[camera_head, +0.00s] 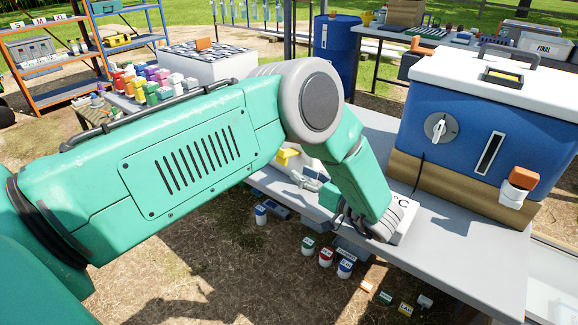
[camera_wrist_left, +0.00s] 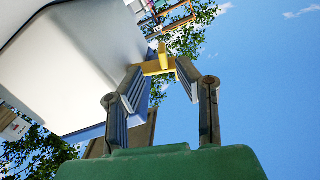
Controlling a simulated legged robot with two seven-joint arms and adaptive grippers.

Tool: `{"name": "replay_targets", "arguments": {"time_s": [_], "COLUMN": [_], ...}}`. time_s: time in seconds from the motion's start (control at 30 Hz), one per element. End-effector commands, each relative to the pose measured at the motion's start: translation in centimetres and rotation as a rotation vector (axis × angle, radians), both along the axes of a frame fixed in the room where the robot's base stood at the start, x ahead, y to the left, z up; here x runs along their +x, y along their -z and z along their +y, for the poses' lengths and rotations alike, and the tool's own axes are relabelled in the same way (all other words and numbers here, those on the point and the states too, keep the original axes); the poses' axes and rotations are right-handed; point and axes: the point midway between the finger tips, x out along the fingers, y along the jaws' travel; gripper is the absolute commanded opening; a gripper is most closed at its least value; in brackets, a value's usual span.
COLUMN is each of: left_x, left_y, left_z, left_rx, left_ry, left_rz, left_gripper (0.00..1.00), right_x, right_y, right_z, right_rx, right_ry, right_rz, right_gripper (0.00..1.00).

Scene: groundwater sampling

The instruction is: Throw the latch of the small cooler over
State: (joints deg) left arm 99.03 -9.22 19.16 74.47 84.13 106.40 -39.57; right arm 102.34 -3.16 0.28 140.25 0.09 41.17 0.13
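A yellow latch (camera_head: 287,156) shows beside my left arm in the head view. In the left wrist view, the yellow latch (camera_wrist_left: 158,66) stands out from a white, rounded body that looks like the small cooler (camera_wrist_left: 75,60). My left gripper (camera_wrist_left: 162,72) has its two fingers spread apart, with the latch between or just beyond the tips. I cannot tell whether the fingers touch it. In the head view my left gripper (camera_head: 299,176) is small and partly behind my green forearm. That arm also hides most of the small cooler. My right gripper is not in view.
A large blue cooler (camera_head: 470,125) with a white lid and a knob stands on the grey table (camera_head: 470,250) at right. Several capped bottles (camera_head: 326,257) are below the table's front edge. Coloured bottles (camera_head: 150,82) and an orange shelf (camera_head: 60,92) are at back left.

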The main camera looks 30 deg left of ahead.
Motion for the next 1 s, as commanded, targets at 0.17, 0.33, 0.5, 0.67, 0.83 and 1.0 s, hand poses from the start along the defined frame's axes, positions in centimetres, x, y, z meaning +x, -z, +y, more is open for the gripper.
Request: {"name": "replay_targets", "arguments": {"time_s": [0.17,0.33,0.5,0.67,0.83,1.0], "left_x": [-0.5,-0.7,-0.7,-0.7,-0.7,-0.8], "left_y": [0.1,0.1,0.1,0.1,0.1,0.1], "left_z": [-2.9,-4.1,-4.2,-4.2,-4.2,-4.2], "left_rx": [0.0,-0.002,-0.002,-0.001,-0.001,-0.001], "left_ry": [0.002,0.0,0.0,0.0,0.0,0.0], "left_rz": [0.001,0.001,0.001,0.001,0.001,0.001], "left_gripper": [0.29,0.29,0.29,0.29,0.29,0.29], "right_x": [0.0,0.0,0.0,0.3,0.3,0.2], "right_y": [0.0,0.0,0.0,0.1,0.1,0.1], "right_z": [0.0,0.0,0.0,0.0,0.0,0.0], "right_rx": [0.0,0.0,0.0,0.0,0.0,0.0], "right_ry": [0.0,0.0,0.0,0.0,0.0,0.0], "right_rz": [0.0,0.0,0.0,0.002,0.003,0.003], "right_gripper": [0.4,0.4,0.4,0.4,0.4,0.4]}}
